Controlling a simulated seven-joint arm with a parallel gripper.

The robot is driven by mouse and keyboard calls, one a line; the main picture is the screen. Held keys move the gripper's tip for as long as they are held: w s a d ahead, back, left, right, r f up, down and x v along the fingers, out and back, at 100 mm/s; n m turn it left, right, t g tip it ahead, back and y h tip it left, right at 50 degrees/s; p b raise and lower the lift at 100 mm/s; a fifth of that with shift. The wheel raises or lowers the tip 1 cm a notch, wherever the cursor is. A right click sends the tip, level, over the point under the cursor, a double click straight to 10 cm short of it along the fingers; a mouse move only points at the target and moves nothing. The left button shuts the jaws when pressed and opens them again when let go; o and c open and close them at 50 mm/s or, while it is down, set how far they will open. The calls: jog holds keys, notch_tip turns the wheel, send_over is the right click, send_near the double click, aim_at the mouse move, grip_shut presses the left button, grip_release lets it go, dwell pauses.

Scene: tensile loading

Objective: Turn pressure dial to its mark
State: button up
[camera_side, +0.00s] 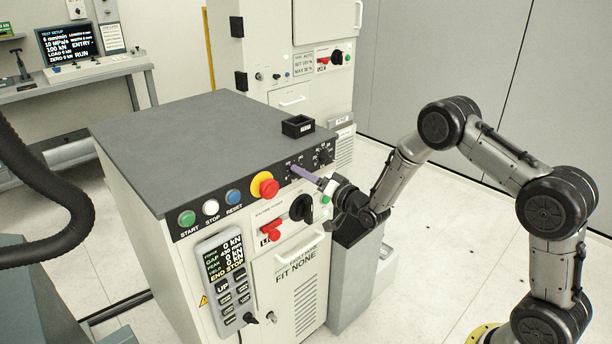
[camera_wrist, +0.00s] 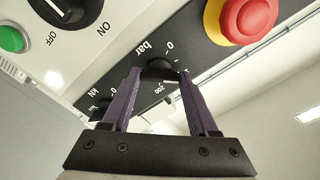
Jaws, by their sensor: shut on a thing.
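The pressure dial (camera_wrist: 158,68) is a black knob on the dark panel strip, with "bar" and a scale showing 0 and 200 around it. In the wrist view it sits between the purple fingertips of my gripper (camera_wrist: 159,76), which is shut on it. In the side view my gripper (camera_side: 303,174) reaches the panel's right part from the front, and a purple finger covers most of the dial. The fingers hide part of the scale, and I cannot make out the dial's pointer or its mark.
A red and yellow emergency stop (camera_side: 265,186) stands out beside the dial. A second black dial marked kN (camera_wrist: 100,107) is on its other side. A black rotary switch (camera_side: 301,207) and red lever sit below. A small black box (camera_side: 298,126) stands on the cabinet top.

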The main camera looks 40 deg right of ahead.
jog(key=n, duration=1.4)
jog(key=shift+n, duration=0.4)
dwell(0.4)
jog(key=o, duration=1.4)
jog(key=s, duration=1.4)
jog(key=shift+w, duration=0.1)
